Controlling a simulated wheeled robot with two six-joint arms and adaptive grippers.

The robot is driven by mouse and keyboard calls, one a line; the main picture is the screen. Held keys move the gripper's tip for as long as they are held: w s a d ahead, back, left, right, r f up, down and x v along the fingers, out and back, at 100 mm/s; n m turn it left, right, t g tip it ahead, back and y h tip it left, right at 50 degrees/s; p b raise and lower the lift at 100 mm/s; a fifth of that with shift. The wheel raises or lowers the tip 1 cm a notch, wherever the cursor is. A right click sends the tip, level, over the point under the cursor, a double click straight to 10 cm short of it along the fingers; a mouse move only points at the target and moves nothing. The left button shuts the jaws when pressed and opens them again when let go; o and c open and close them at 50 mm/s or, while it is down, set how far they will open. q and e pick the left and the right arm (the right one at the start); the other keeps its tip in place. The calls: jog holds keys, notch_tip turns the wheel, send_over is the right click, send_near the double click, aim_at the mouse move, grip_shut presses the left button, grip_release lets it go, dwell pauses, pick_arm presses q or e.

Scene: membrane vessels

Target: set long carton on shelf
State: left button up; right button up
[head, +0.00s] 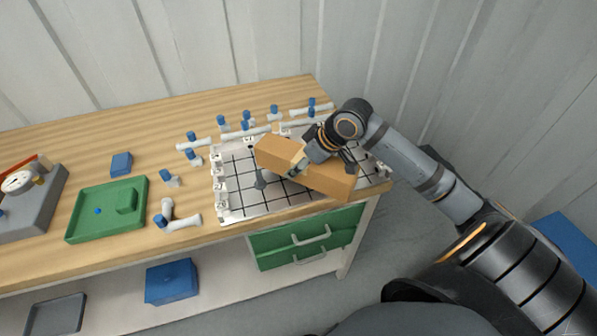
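The long carton (325,181) is a brown box over the right end of the wooden bench, above a white gridded board. It lies at a slant, its right end lower in the picture. My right gripper (299,168) reaches in from the right, with its fingers at the carton's upper middle. The fingers appear to straddle or press the carton, but the arm hides part of the contact, so I cannot tell if they are closed on it. The lower shelf (215,283) of the bench shows below the worktop. My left gripper is not in view.
The gridded board (240,192) has white fittings along its edges. White pipe pieces with blue caps (193,141) lie around it. A green tray (107,210) and a grey gauge unit (32,205) stand left. A blue bin (171,282) and grey tray (55,315) sit on the shelf; green drawers (306,238) fill its right end.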

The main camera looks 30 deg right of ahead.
jog(key=shift+w+a+f, duration=0.1)
jog(key=shift+w+f, duration=0.05)
jog(key=shift+f, duration=0.05)
notch_tip(320, 180, down, 3)
jog(key=shift+w+f, duration=0.1)
jog(key=shift+f, duration=0.05)
jog(key=o, duration=1.4)
jog(key=shift+o, duration=0.2)
